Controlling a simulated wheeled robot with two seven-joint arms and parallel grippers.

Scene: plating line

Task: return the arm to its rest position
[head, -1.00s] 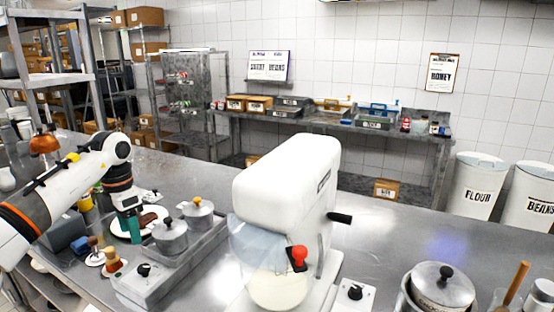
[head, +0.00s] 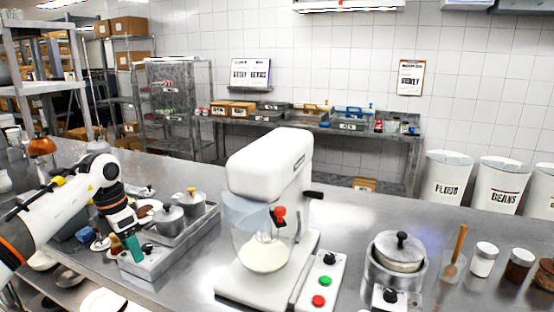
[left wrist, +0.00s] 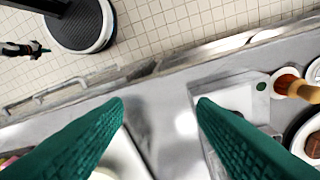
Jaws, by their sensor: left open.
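My left gripper (head: 132,248) has green fingers, and in the head view it hangs over the near left end of the grey tray-like unit with the pots. In the left wrist view the same gripper (left wrist: 160,102) has its two fingers wide apart with nothing between them. My left arm reaches in from the left edge of the head view. A small black and green shape at the upper left of the left wrist view looks like my right gripper (left wrist: 36,49); its jaws are too small to read. The right arm does not show in the head view.
Two lidded pots (head: 169,219) stand on the grey unit (head: 186,236). A white plate (head: 150,206) lies behind the gripper. A white mixer (head: 268,168) stands right of them, and a steel pot (head: 398,252) farther right. Tiled floor (left wrist: 165,30) shows beyond the counter's edge.

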